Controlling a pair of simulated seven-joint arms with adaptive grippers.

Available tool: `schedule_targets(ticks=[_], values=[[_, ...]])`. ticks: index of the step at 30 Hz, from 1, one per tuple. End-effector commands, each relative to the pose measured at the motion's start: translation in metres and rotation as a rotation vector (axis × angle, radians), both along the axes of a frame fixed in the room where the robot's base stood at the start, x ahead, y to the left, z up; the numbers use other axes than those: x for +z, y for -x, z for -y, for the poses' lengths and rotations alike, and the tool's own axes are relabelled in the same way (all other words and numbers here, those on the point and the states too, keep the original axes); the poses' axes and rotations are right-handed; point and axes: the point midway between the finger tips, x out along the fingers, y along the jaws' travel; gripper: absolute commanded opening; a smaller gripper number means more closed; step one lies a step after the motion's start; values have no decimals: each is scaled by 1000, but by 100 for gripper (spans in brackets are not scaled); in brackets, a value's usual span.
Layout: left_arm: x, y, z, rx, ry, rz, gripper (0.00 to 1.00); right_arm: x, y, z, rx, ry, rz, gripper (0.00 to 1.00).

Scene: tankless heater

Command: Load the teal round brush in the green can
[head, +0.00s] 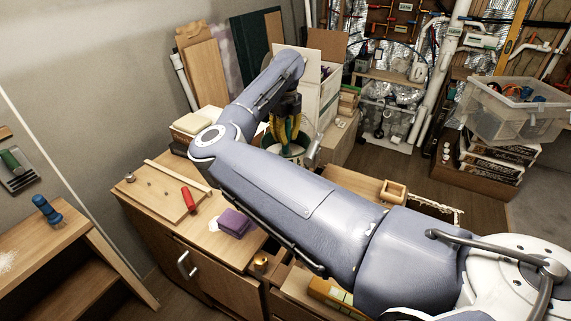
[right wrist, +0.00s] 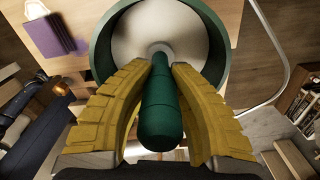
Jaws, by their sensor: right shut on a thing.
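The teal round brush (right wrist: 160,105) is between the yellow fingers of my right gripper (right wrist: 160,80), its handle end toward the wrist camera. Its grey far part points into the round mouth of the green can (right wrist: 104,45); the bristles cannot be made out. The can's pale inside shows around the brush. In the head view my right gripper (head: 285,128) is right at the green can (head: 298,153), which my arm partly hides. I cannot tell how deep the brush reaches. My left gripper is not in view.
A red-handled tool (head: 194,200) and a purple block (head: 235,222) lie on the wooden bench (head: 160,193). A blue brush (head: 46,210) stands on the left shelf. A cardboard box (head: 318,90) stands behind the can. A clear bin (head: 515,110) is at the right.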

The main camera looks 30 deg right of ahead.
Motion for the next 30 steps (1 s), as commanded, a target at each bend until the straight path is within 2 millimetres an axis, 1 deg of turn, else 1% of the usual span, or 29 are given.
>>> schedule_targets(ticks=[30], values=[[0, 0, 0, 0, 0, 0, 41, -8, 0, 0, 0, 1, -1, 0]])
